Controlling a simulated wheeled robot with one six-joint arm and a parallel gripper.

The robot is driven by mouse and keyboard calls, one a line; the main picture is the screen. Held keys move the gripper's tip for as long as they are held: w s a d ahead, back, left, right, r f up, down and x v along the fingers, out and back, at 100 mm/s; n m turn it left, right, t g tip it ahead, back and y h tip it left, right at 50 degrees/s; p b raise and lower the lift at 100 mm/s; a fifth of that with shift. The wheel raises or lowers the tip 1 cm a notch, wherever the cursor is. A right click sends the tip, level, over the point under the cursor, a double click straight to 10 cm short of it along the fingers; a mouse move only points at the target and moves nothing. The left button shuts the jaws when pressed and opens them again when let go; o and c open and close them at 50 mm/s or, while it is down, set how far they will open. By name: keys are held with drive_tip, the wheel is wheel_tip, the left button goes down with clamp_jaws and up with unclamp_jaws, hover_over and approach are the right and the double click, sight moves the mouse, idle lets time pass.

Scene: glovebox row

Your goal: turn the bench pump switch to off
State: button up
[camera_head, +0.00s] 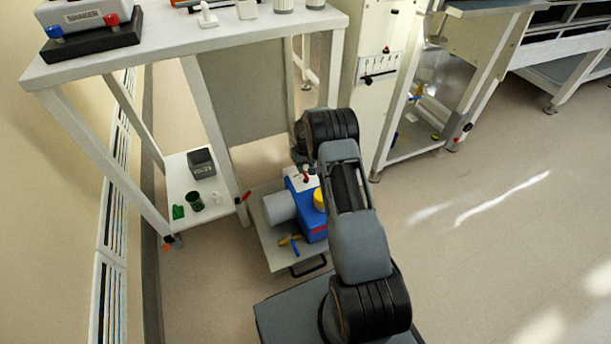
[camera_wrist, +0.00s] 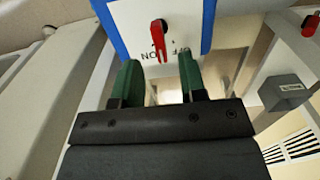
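The bench pump (camera_head: 308,209) is a blue and white unit with a grey cylinder and a yellow cap, on a low shelf beside my arm. Its switch is a red lever (camera_wrist: 158,40) on a white, blue-edged panel (camera_wrist: 125,22) in the wrist view. OFF and ON labels show upside down near the lever's lower end; I cannot tell surely which one it points to. My gripper (camera_wrist: 159,62) is open, with its two green fingers apart and nothing between them. The lever lies just beyond the fingertips, roughly between them in the picture. In the head view my arm mostly hides the gripper.
A white bench (camera_head: 230,38) holds a shaker (camera_head: 88,20). Its lower shelf (camera_head: 182,165) carries a dark grey box (camera_head: 201,162) and a green cup (camera_head: 194,201). A tool (camera_head: 290,240) lies by the pump. A white cabinet (camera_head: 375,95) stands behind. Floor at right is clear.

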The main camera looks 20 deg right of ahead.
sight(305, 174)
drive_tip(key=shift+f+b, duration=0.45)
drive_tip(key=shift+f, duration=1.4)
drive_tip(key=shift+c, duration=0.4)
clamp_jaws()
